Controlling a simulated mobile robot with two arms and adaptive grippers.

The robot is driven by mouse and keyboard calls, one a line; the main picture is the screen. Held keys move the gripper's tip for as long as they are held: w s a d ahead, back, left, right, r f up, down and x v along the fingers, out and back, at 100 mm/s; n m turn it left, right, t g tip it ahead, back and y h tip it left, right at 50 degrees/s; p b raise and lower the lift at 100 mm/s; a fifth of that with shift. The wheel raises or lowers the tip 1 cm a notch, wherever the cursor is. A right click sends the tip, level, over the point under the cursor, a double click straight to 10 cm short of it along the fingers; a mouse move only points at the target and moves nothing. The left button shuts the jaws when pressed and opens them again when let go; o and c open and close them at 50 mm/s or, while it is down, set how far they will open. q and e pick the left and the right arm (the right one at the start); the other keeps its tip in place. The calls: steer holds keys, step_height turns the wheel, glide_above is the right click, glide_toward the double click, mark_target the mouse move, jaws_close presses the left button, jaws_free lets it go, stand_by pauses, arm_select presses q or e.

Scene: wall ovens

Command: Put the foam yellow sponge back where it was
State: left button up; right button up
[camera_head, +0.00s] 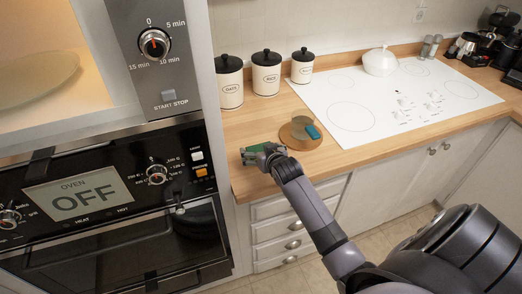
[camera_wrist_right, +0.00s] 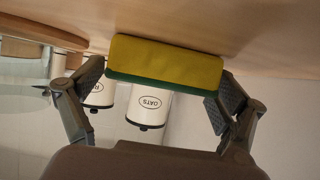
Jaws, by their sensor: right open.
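The sponge (camera_wrist_right: 165,62) is yellow with a green layer. In the right wrist view it lies against the wooden counter, between the two fingers of my right gripper (camera_wrist_right: 160,82). The fingers are spread wide at its two ends, and I cannot tell whether they touch it. In the head view the green side of the sponge (camera_head: 248,151) shows near the counter's front left corner, partly covered by my right gripper (camera_head: 259,154). My left gripper is not in view.
A round wooden board (camera_head: 298,141) with a blue block (camera_head: 312,131) lies right of the sponge. White canisters (camera_head: 266,75) stand behind, and a white cooktop (camera_head: 390,100) fills the right. The oven (camera_head: 110,205) stands left. Bare counter (camera_head: 245,128) lies between.

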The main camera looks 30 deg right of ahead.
steer(key=shift+r, duration=0.1)
steer(key=shift+s+r, duration=0.1)
steer(key=shift+r, duration=0.05)
steer(key=b+v, duration=0.1)
steer(key=v, duration=1.1)
stand_by(0.4)
